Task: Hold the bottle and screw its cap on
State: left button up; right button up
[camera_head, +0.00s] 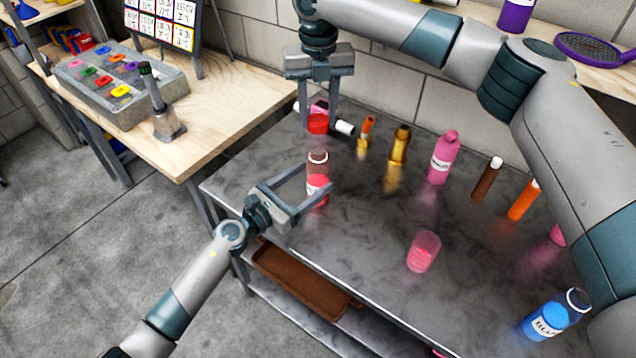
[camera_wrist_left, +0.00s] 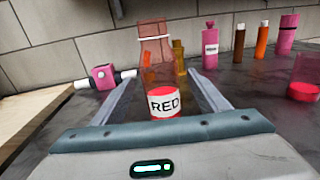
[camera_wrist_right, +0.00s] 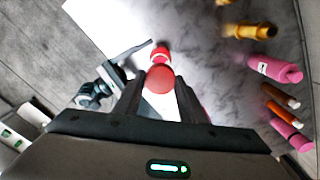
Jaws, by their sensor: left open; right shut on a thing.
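The bottle (camera_head: 317,188) is clear with red contents and stands upright near the table's left end. The left wrist view shows its white label reading RED (camera_wrist_left: 165,103) and its bare, open neck. My left gripper (camera_head: 312,181) is open, with its fingers on either side of the bottle. I cannot tell whether either finger touches it. My right gripper (camera_head: 319,115) points down and is shut on the red cap (camera_head: 318,124), held above the bottle and apart from it. In the right wrist view the cap (camera_wrist_right: 160,78) shows between the fingers, beside the bottle's top (camera_wrist_right: 161,53).
A pink object with a white-ended rod (camera_wrist_left: 104,77) lies behind the bottle. Orange, gold, pink and brown bottles stand along the back of the table. A clear cup with pink contents (camera_head: 423,252) stands front right, a blue bottle (camera_head: 546,322) farther right. Bare table lies between.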

aim_at(309, 180)
pick_arm(q)
jog(key=shift+x, duration=1.5)
jog(key=shift+c, duration=0.3)
jog(key=c, duration=1.5)
pick_arm(e)
jog(key=shift+f, duration=2.5)
